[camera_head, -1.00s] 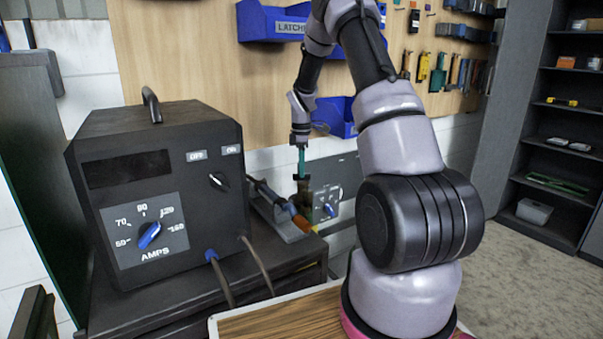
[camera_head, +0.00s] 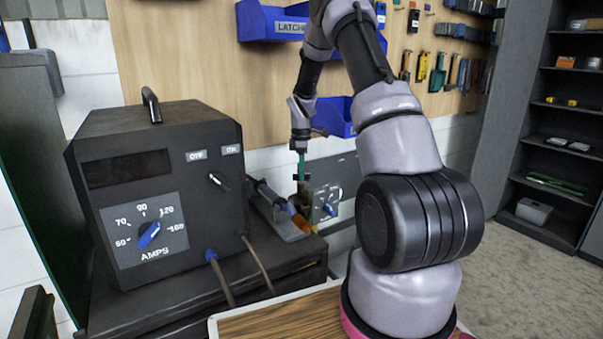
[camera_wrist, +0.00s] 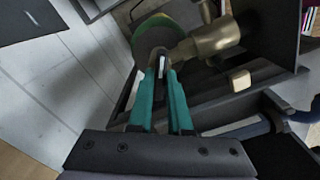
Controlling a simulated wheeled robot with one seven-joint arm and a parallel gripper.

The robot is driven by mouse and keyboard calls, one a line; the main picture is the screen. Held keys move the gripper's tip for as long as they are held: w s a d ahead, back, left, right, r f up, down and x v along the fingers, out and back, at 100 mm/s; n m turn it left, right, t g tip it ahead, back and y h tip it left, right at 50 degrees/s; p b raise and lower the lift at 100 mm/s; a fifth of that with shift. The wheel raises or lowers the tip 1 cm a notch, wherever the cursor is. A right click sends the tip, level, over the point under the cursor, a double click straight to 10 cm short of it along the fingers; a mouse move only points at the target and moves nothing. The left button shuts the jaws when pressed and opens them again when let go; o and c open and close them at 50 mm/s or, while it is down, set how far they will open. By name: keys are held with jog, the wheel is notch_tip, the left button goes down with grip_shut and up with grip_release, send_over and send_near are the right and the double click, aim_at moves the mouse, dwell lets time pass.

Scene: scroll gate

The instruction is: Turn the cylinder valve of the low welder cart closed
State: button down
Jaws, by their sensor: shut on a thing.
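The welder (camera_head: 160,190) is a dark box on a black cart (camera_head: 290,262) at the left of the head view. In the wrist view a brass valve body (camera_wrist: 212,40) shows at the top, beside a green rounded part (camera_wrist: 165,27), which looks like the cylinder. My gripper (camera_wrist: 160,72) has teal fingers, shut on a small grey metal piece, apparently the valve's handle. The fingers hide most of this piece. In the head view my gripper (camera_head: 301,178) points down behind the welder. The valve is too small there to make out its angle.
A grey panel with a blue knob (camera_head: 328,209) is on the wall behind. Blue bins (camera_head: 336,117) hang above. Shelves (camera_head: 555,130) stand at the right, with open floor before them.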

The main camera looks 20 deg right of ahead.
jog(key=m, duration=0.7)
jog(key=shift+m, duration=0.3)
jog(key=m, duration=0.3)
jog(key=shift+m, duration=0.3)
jog(key=m, duration=0.3)
jog(key=shift+m, duration=0.4)
jog(key=m, duration=1.1)
jog(key=shift+m, duration=1.7)
